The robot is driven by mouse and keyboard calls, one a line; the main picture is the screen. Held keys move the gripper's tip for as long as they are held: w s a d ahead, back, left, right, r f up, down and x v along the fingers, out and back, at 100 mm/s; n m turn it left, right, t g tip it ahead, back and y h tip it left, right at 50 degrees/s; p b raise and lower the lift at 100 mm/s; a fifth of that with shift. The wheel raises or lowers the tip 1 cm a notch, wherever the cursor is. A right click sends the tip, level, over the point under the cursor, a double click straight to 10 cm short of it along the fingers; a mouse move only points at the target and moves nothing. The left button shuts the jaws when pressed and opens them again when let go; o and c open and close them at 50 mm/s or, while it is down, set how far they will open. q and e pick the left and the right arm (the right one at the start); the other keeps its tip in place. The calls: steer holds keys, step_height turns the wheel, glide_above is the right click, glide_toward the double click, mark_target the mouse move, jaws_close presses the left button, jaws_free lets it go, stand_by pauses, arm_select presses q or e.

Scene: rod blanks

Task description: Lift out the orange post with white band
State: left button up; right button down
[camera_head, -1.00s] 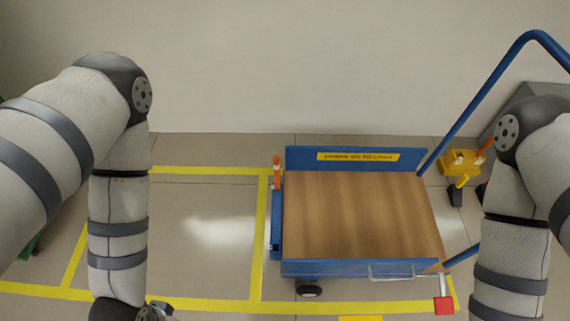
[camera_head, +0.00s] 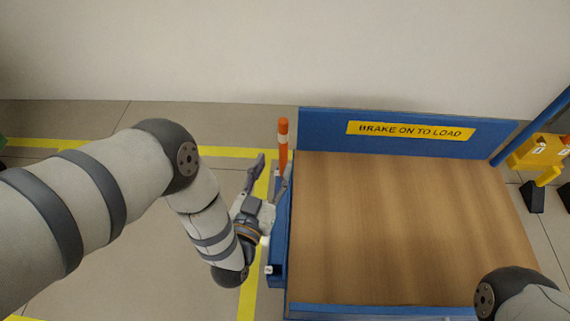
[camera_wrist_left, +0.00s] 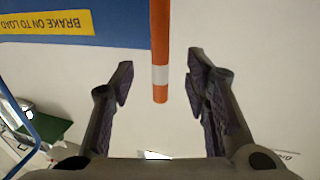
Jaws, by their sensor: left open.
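The orange post with white band (camera_head: 283,147) stands upright at the left edge of the blue trolley, near its back corner. My left gripper (camera_head: 274,172) is open just in front of the post, its fingers pointing towards it. In the left wrist view the post (camera_wrist_left: 160,45) comes down from the top edge between the two open fingers (camera_wrist_left: 160,88), apart from both. Its white band and orange end show there. The foot of the post is partly hidden by the gripper in the head view. My right gripper is not in view.
The trolley has a bare wooden deck (camera_head: 400,220) and a blue back panel with a yellow "BRAKE ON TO LOAD" label (camera_head: 410,130). A yellow item (camera_head: 540,150) stands at right. Yellow tape (camera_head: 247,300) marks the open floor at left.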

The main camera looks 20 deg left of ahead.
mark_target(282, 146)
arm_select(q)
steer(key=w+b, duration=0.1)
steer(key=w, duration=0.1)
steer(key=w+b, duration=0.1)
steer(key=w, duration=0.2)
steer(key=w+b, duration=0.1)
steer(key=w, duration=0.2)
steer(key=shift+w+d+r, duration=0.1)
steer(key=shift+d+r, duration=0.15)
steer(key=shift+r, duration=0.05)
steer(key=c, duration=1)
